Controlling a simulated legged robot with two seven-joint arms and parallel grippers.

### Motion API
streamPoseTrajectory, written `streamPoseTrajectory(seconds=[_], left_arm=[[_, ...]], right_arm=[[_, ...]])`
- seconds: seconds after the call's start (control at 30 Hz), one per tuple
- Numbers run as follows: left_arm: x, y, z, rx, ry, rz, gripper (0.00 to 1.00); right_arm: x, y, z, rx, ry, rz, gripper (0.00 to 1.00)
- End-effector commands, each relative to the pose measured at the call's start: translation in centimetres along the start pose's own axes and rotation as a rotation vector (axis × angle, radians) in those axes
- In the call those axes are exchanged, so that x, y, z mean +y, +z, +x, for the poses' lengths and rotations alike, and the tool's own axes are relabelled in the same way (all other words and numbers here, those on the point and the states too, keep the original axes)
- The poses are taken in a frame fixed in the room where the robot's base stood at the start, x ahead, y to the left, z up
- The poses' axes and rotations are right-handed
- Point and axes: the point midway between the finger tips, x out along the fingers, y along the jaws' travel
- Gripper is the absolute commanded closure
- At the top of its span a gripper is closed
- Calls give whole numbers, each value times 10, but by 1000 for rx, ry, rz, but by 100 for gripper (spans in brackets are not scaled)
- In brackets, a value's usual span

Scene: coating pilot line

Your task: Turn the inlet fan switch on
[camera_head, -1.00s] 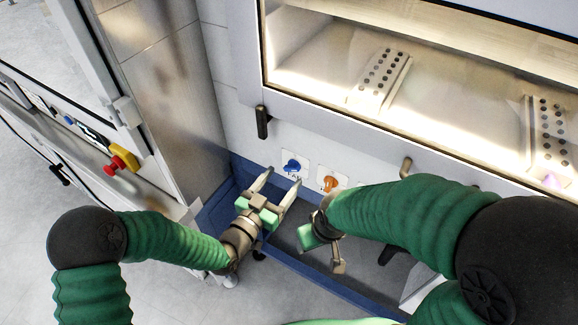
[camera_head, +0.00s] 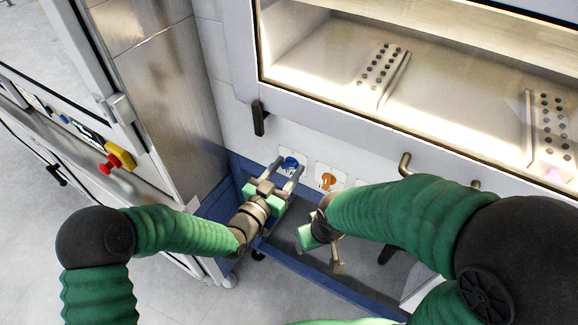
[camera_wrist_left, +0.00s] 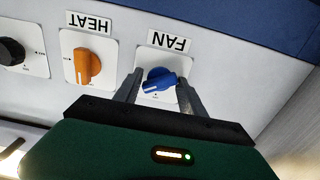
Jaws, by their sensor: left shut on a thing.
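The fan switch is a blue knob (camera_head: 290,163) on a white plate on the front panel below the lit cabinet. In the left wrist view the knob (camera_wrist_left: 160,79) sits under a FAN label (camera_wrist_left: 169,41), which appears upside down. My left gripper (camera_head: 288,171) reaches up to the panel, and its fingers stand on either side of the blue knob; it is shut on the knob. The fingers also show in the left wrist view (camera_wrist_left: 160,88). My right gripper (camera_head: 325,250) hangs lower right, below the panel; its jaws are not clear.
An orange HEAT knob (camera_head: 327,181) is just right of the fan knob, and a black knob (camera_wrist_left: 11,52) shows beyond it in the left wrist view. A black handle (camera_head: 259,118) and a blue frame (camera_head: 325,285) are close by. A red emergency button (camera_head: 105,168) is at left.

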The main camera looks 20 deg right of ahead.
Motion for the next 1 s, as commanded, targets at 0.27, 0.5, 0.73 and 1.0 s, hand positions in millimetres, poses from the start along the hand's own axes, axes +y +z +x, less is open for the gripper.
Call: streamPoseTrajectory(seconds=[0.27, 0.5, 0.73, 1.0], left_arm=[[0, 0, 0, 1, 0, 0, 100], [0, 1, 1, 2, 1, 31, 100], [0, 3, 1, 4, 1, 257, 100], [0, 2, 1, 5, 0, 491, 100]], right_arm=[[0, 0, 0, 0, 0, 0, 39], [0, 1, 4, 0, 0, 0, 39], [0, 6, 24, 0, 0, 0, 39], [0, 11, 45, 0, 0, 0, 39]])
